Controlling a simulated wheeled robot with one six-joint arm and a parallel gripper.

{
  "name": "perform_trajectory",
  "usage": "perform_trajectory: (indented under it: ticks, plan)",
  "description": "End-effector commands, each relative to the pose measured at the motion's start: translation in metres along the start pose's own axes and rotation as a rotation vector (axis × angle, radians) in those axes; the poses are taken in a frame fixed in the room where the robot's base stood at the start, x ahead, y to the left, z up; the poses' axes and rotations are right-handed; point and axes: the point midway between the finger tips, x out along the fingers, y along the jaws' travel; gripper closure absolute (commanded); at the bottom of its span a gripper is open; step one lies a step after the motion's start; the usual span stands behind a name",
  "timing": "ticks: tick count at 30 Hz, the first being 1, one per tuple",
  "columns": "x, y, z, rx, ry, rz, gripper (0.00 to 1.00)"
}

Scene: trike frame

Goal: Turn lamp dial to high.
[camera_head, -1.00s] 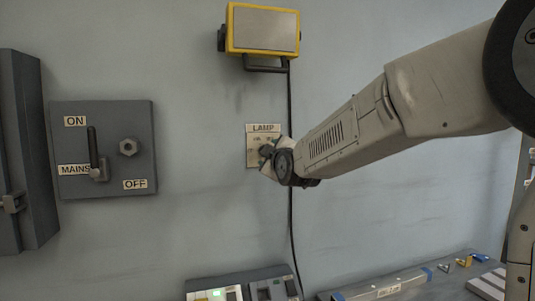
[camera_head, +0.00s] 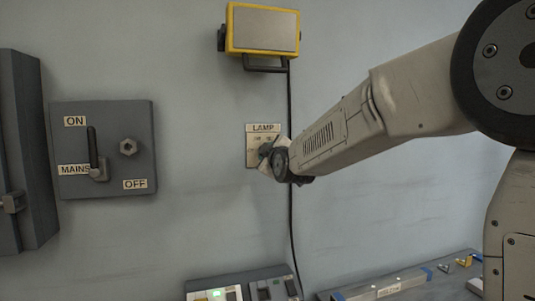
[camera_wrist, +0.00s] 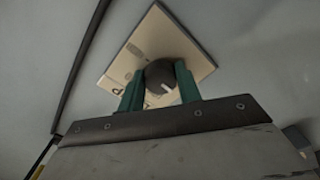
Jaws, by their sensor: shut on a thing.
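The lamp dial (camera_wrist: 161,80) is a dark round knob with a pale mark, on a cream plate (camera_wrist: 192,50) seen tilted in the wrist view. In the head view the plate, labelled LAMP (camera_head: 263,128), is on the wall and the dial is mostly hidden by my wrist. My gripper (camera_wrist: 160,86) has its two green fingers on either side of the dial, shut on it. The pale mark points to the lower right in the wrist view. The plate's setting words are too small or covered to read. The yellow lamp (camera_head: 263,30) hangs above, its panel grey.
A black cable (camera_head: 290,110) runs down the wall close beside the plate. A grey MAINS switch box (camera_head: 140,172) with its lever up is to the left. A bench with boxes (camera_head: 240,285) and a grey bar (camera_head: 385,284) lies below.

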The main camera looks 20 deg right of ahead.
Motion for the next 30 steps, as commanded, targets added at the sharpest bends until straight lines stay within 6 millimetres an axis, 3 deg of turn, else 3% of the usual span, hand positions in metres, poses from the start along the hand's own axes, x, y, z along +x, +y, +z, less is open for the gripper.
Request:
perform_trajectory:
  ticks: [8, 30]
  plan:
    - [-0.0001, -0.0004, -0.0001, 0.143, 0.0, 0.0, 0.89]
    - [-0.0001, -0.0015, -0.0007, 0.834, 0.0, 0.0, 0.89]
